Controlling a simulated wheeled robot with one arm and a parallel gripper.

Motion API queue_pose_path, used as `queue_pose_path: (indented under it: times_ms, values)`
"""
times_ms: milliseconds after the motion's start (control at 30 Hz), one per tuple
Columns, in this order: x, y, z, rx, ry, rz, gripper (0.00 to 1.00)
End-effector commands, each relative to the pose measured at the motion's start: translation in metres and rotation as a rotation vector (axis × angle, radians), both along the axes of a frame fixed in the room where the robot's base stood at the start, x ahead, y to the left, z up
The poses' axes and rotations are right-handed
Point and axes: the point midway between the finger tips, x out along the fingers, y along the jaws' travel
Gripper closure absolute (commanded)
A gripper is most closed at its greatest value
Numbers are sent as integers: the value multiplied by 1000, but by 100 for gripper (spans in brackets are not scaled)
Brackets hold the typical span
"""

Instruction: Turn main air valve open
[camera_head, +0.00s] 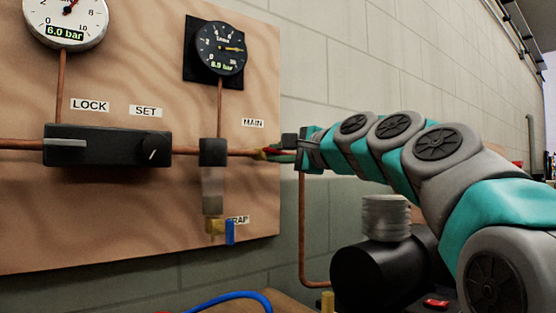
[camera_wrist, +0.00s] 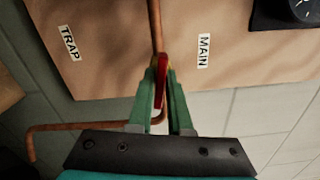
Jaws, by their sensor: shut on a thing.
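The main air valve shows as a small red handle (camera_wrist: 161,80) between my fingers in the wrist view, just below the end of a copper pipe. It lies roughly in line with that pipe there. In the head view the red handle (camera_head: 270,151) is small and partly covered, at the board's right edge below the MAIN label (camera_head: 252,123). My gripper (camera_wrist: 160,72) has two green fingers shut on the handle from both sides. In the head view my gripper (camera_head: 275,155) reaches in from the right. The valve body is mostly hidden.
A black lock/set block (camera_head: 108,146) and a trap with a blue lever (camera_head: 230,232) sit left of the valve. A black cylinder (camera_head: 375,275) stands below my arm.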

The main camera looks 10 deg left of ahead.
Motion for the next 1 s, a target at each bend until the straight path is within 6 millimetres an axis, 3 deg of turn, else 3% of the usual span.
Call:
queue_pose_path:
  times_ms: [400, 967, 1000]
  values:
    - [-1, 1, -2, -129, -138, 3, 100]
    - [0, 1, -2, -147, -155, 3, 100]
    - [0, 1, -2, -147, -155, 3, 78]
